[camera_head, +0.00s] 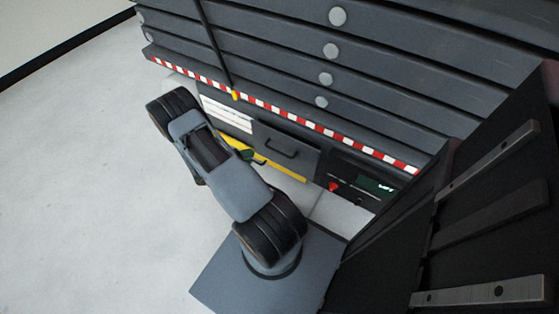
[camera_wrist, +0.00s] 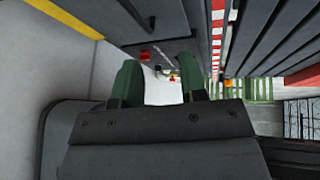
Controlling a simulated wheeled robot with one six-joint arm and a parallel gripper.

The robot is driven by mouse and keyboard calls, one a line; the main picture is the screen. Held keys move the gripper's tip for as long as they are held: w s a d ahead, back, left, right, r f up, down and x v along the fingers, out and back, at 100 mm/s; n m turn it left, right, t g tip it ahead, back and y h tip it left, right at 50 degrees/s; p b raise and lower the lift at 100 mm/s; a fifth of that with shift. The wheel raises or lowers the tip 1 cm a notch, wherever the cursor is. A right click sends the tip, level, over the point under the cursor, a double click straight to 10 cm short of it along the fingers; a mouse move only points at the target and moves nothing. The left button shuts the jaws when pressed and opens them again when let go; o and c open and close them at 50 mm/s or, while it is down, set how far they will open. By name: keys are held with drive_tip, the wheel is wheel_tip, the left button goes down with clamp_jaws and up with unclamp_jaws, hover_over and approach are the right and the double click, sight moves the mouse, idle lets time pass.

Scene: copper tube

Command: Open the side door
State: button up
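The side door appears to be the dark grey panel (camera_head: 298,158) with a black bar handle (camera_head: 282,152), low on the side of a large grey machine in the head view. It looks flush with its surroundings, though I cannot be sure it is fully shut. My gripper (camera_wrist: 160,72) shows in the wrist view with two green fingers spread well apart and nothing held between them. In the head view my arm hides most of the gripper, which seems to be left of the handle. I cannot make out the handle between the fingers in the wrist view.
A red-and-white striped edge (camera_head: 290,117) and ribbed grey panels (camera_head: 400,60) overhang the door. A dark bar with a yellow tip (camera_head: 235,96) hangs down nearby. A yellow strip (camera_head: 290,171) runs below the door. Pale floor (camera_head: 80,170) is clear on the left.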

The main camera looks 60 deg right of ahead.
sight(280, 153)
wheel_tip(280, 153, down, 6)
drive_tip(key=s+d+n+b, duration=0.2)
drive_tip(key=n, duration=0.1)
drive_tip(key=shift+t+h, duration=0.4)
drive_tip(key=shift+h, duration=0.1)
drive_tip(key=b+x, duration=0.2)
drive_tip(key=x, duration=1)
drive_tip(key=shift+d, duration=0.2)
drive_tip(key=shift+c, duration=0.2)
clamp_jaws()
